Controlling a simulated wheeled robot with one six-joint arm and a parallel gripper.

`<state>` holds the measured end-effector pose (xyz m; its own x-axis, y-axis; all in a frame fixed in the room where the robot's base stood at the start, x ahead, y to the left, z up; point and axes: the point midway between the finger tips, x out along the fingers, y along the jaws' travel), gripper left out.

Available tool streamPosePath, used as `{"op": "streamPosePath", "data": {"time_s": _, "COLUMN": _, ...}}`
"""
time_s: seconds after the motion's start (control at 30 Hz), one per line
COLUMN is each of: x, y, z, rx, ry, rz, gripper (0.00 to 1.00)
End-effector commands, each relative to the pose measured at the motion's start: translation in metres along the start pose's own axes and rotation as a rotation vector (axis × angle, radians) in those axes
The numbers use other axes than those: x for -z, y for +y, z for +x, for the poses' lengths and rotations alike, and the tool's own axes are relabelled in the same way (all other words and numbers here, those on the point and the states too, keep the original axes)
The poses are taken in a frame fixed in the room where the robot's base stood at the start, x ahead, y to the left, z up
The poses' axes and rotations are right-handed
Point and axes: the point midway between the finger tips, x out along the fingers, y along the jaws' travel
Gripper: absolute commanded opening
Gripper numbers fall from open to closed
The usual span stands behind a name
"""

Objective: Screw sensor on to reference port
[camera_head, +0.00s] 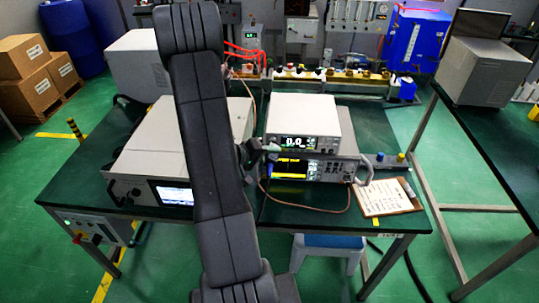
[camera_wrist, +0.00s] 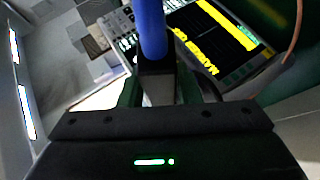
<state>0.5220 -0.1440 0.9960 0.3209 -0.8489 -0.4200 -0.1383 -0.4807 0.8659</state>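The power meter (camera_head: 297,142), a light box with a lit digital display, sits on a wider instrument with a yellow and black screen (camera_head: 290,168). That screen also shows tilted in the wrist view (camera_wrist: 212,35). My gripper (camera_head: 262,150) is close to the left front of the two instruments, partly hidden behind my arm. In the wrist view, a blue cylinder (camera_wrist: 152,28) with a dark block at its near end stands in front of my gripper body. It may be the sensor. I cannot make out both fingertips or the reference port.
A brown cable (camera_head: 318,209) loops across the green table to the instruments and shows in the wrist view (camera_wrist: 297,30). A clipboard (camera_head: 387,197) lies to the right. A large grey unit (camera_head: 160,150) stands left. Free table lies at the back right.

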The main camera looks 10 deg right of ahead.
Motion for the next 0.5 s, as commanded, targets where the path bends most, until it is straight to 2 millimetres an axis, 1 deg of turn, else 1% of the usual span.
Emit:
{"op": "streamPosePath", "data": {"time_s": 0.03, "x": 0.0000, "y": 0.0000, "z": -0.0001, "rx": 0.000, "ry": 0.000, "rz": 0.000, "gripper": 0.41}}
{"op": "streamPosePath", "data": {"time_s": 0.1, "x": -0.0002, "y": -0.0001, "z": -0.0001, "rx": 0.000, "ry": 0.000, "rz": 0.000, "gripper": 0.51}}
{"op": "streamPosePath", "data": {"time_s": 0.37, "x": -0.0006, "y": -0.0006, "z": -0.0006, "rx": 0.001, "ry": -0.001, "rz": 0.000, "gripper": 0.51}}
{"op": "streamPosePath", "data": {"time_s": 0.5, "x": 0.0000, "y": -0.0008, "z": -0.0099, "rx": 0.001, "ry": 0.001, "rz": 0.001, "gripper": 0.51}}
